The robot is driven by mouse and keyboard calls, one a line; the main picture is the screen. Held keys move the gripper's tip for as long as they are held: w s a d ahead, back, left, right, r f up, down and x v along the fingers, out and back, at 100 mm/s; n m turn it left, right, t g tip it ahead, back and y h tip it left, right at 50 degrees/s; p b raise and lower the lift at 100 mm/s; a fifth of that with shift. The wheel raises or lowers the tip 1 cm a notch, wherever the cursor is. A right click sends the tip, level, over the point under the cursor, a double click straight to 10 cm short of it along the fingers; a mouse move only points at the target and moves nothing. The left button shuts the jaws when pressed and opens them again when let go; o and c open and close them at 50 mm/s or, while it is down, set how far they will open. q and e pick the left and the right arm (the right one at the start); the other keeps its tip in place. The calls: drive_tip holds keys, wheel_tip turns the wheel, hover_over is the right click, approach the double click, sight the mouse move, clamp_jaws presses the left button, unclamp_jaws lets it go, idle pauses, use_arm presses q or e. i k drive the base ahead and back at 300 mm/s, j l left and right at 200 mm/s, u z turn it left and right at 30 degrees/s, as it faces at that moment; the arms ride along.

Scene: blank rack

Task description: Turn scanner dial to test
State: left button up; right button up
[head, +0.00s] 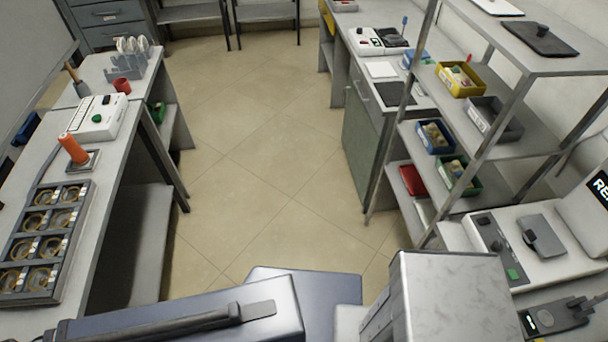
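A pale machine (540,240) with a tilted black screen (600,187) showing the letters "RE" stands at the lower right, cut off by the picture edge. It may be the scanner. Its dark control panel (492,240) carries small round dark controls and a green button (513,273). Which control is the dial, and its setting, are too small to tell. A dark grey plate-like part (541,236) sits on top of the machine.
A left bench (118,155) holds a white box with a green button (98,117) and a ring tray (42,240). The tiled floor (260,150) between is clear.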

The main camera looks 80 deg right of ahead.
sight(496, 246)
drive_tip(key=z, duration=0.55)
drive_tip(key=j+z, duration=0.15)
drive_tip(key=z, duration=1)
drive_tip(key=j+z, duration=0.1)
drive_tip(key=z, duration=1.05)
drive_tip(key=k+z, duration=0.1)
drive_tip(key=z, duration=0.5)
drive_tip(key=j+z, duration=0.1)
drive_tip(key=z, duration=0.45)
drive_tip(key=k+z, duration=0.1)
drive_tip(key=z, duration=0.45)
